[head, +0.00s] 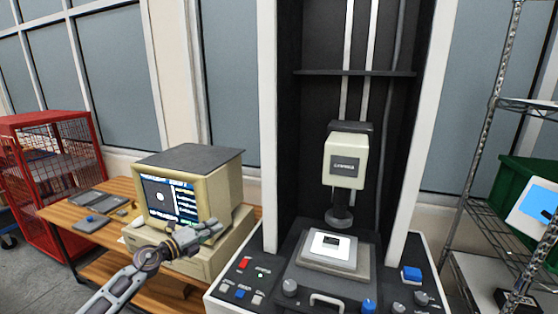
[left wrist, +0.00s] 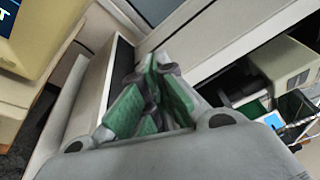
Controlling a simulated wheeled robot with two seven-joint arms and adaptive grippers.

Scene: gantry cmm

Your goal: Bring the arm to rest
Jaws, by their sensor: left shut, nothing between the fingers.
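My left arm comes in from the bottom left in the head view. Its gripper (head: 211,230) is in front of the old computer and left of the measuring machine's panel. In the left wrist view the two green-padded fingers (left wrist: 160,68) meet at their tips, shut with nothing between them. My right gripper is not in either view.
A beige computer (head: 190,170) stands on a wooden table (head: 120,188). The measuring machine (head: 345,160) has a stage (head: 331,247) and a front panel with knobs and buttons. A red cage (head: 60,180) is at left, a wire rack (head: 480,150) at right.

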